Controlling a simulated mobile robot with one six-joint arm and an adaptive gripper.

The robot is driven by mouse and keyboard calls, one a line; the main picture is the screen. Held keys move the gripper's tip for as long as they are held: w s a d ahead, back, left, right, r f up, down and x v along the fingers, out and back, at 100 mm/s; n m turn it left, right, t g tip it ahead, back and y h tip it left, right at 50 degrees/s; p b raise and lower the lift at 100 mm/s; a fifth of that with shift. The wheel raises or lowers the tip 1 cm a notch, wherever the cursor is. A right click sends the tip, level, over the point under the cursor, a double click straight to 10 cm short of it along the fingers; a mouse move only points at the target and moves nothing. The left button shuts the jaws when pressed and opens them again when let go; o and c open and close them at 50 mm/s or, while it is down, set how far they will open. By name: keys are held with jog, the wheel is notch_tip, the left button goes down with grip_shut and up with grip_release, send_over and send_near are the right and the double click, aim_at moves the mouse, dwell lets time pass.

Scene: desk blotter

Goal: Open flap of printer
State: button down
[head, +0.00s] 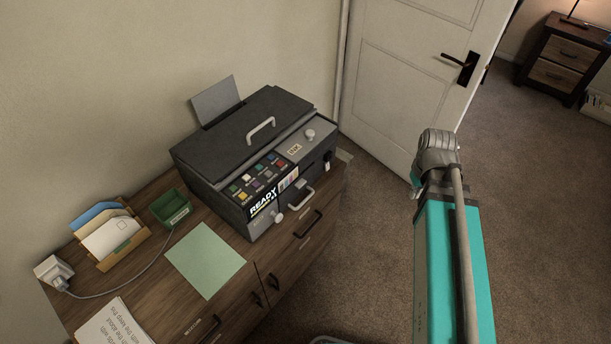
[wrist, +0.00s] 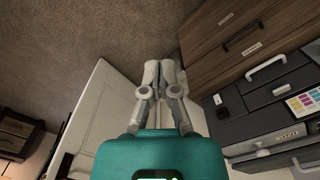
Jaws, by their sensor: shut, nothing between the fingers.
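The dark grey printer (head: 222,178) stands on a wooden cabinet in the head view. Its broad top flap (head: 240,120) lies shut, with a pale arched handle (head: 261,129) on it. The front has a READY display (head: 264,203), coloured buttons, two pale knobs and a lower pale handle (head: 301,198). In the wrist view, part of the printer (wrist: 262,105) shows at the right. My gripper (wrist: 166,70) is shut and empty, apart from the printer, to its left in that view. The head view shows my teal arm right of the printer, but not the fingers.
The cabinet (head: 160,270) bears a green sheet (head: 205,259), a letter holder (head: 110,235), a green tray (head: 170,207) and a charger (head: 53,271) with a cord. A white door (head: 400,60) stands behind. Carpet (head: 370,245) lies open right of the cabinet.

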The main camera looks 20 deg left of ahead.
jog(key=w+a+r+n+p, duration=0.1)
jog(key=w+a+n, duration=0.2)
jog(key=a+n, duration=0.45)
jog(key=w+a+r+n+p, duration=0.1)
jog(key=w+a+n, duration=0.1)
jog(key=a+n, duration=0.5)
jog(key=r+n+p, duration=0.1)
jog(key=r+n, duration=0.1)
jog(key=n, duration=1)
send_over(306, 181)
jog(key=shift+d+f, duration=0.1)
jog(key=shift+f, duration=0.1)
jog(key=shift+f, duration=0.15)
notch_tip(306, 181, down, 14)
jog(key=b, duration=1.3)
jog(key=shift+w+b, duration=0.1)
jog(key=shift+b, duration=0.2)
jog(key=shift+s, duration=0.2)
